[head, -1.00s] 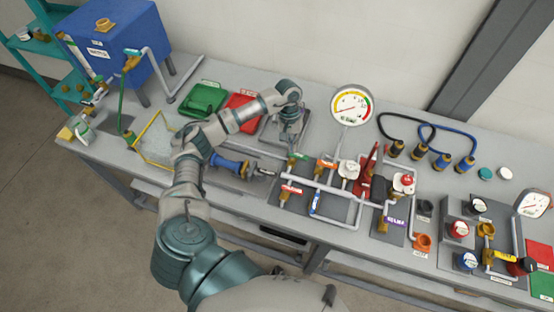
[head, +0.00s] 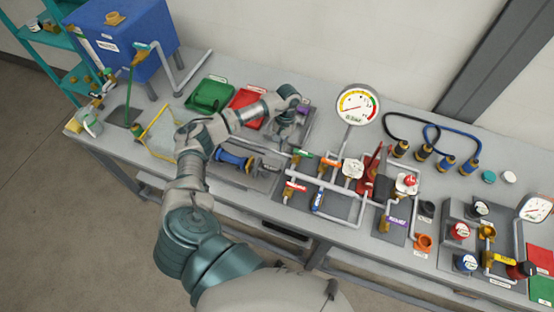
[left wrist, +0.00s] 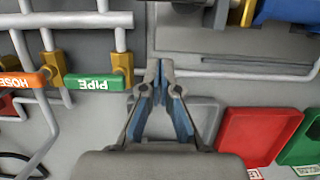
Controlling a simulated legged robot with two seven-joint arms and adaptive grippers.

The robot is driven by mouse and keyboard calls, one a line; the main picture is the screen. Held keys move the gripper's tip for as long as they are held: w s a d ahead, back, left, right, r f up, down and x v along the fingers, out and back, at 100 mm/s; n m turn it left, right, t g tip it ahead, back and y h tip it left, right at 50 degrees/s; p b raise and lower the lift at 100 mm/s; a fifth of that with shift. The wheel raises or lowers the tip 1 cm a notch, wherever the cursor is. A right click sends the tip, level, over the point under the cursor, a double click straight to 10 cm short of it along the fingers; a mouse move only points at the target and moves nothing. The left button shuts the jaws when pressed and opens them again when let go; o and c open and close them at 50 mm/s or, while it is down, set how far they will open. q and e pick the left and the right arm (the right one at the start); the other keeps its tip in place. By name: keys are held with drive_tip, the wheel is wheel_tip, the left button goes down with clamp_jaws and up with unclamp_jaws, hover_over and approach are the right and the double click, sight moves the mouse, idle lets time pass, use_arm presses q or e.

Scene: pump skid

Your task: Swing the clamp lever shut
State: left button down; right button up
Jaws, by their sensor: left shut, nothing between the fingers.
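My left gripper (head: 286,142) hangs over the bench, behind the pipework, with its fingers pointing down. In the left wrist view its fingertips (left wrist: 158,72) are together and hold nothing. A red upright lever (head: 375,160) stands on a red base among the pipes, to the right of my left gripper and apart from it. It may be the clamp lever, but it is too small to be sure. No clamp lever can be made out in the left wrist view. My right gripper is not in view.
Green-labelled (left wrist: 95,83) and orange-labelled (left wrist: 22,80) valve handles sit left of my fingers in the wrist view. A red tray (left wrist: 258,135) and green tray (head: 210,95) lie nearby. A round gauge (head: 356,104) rises behind the pipes. A blue spool-shaped part (head: 233,161) lies left.

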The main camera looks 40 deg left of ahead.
sight(272, 170)
use_arm(q)
drive_tip(key=x, duration=0.3)
drive_tip(key=shift+s+f+p, duration=0.15)
drive_tip(key=shift+f+p, duration=0.15)
drive_tip(key=shift+p, duration=0.05)
drive_tip(key=s+p, duration=0.1)
drive_tip(key=s+d+p, duration=0.1)
drive_tip(key=s, duration=0.1)
drive_tip(key=shift+d, duration=0.1)
drive_tip(key=shift+s+d, duration=0.15)
drive_tip(key=shift+s, duration=0.25)
drive_tip(key=shift+w+f, duration=0.1)
